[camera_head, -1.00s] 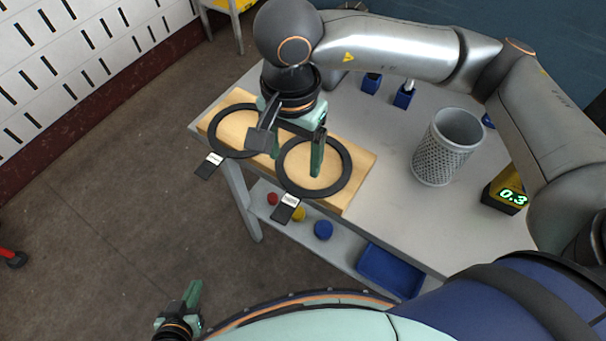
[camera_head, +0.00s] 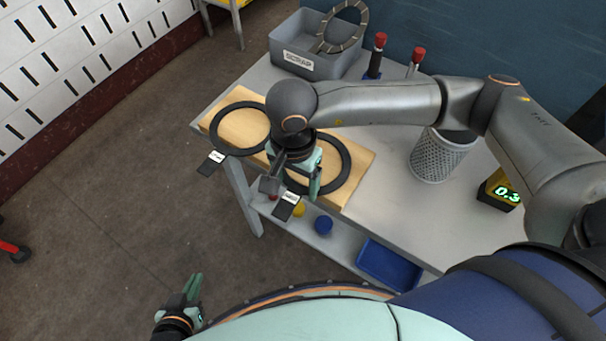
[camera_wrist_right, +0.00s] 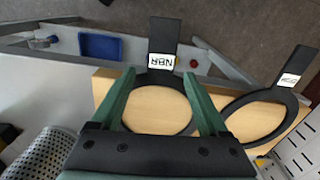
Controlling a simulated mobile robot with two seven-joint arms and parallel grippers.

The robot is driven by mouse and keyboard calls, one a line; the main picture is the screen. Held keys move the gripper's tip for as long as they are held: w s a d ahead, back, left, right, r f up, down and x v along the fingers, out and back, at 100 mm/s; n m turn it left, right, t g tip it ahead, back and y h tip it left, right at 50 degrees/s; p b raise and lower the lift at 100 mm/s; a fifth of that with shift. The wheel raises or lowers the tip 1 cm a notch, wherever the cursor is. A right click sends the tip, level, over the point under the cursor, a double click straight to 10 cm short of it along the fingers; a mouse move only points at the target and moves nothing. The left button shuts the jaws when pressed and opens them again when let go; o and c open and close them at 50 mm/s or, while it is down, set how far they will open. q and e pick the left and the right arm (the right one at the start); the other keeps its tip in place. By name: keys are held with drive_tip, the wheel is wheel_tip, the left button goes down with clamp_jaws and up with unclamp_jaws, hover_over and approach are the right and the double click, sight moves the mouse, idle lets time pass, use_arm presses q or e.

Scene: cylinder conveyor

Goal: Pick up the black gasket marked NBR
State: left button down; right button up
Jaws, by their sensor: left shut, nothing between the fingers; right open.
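The black gasket marked NBR (camera_wrist_right: 162,78) is a flat ring with a tab, and its white label reads NBR upside down in the right wrist view. In the head view it is the right-hand ring (camera_head: 345,176) on the wooden board (camera_head: 358,190), its tab sticking out past the front edge. My right gripper (camera_head: 292,187) is open and empty over the tab side of this ring. In the wrist view its fingers (camera_wrist_right: 160,75) lie either side of the tab; I cannot tell the height gap. My left gripper (camera_head: 193,288) is shut and empty, low at the left.
A second black gasket (camera_head: 218,142) lies left on the board; its label is too small to read. A grey SCRAP bin (camera_head: 310,66) holding a ring, a mesh cup (camera_head: 437,158), red-topped tools (camera_head: 378,50) and a display reading 0.3 (camera_head: 499,190) stand on the table.

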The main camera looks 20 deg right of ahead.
drive_tip(key=shift+f+b, duration=0.25)
drive_tip(key=shift+b, duration=0.4)
idle(0.3)
clamp_jaws()
idle(0.7)
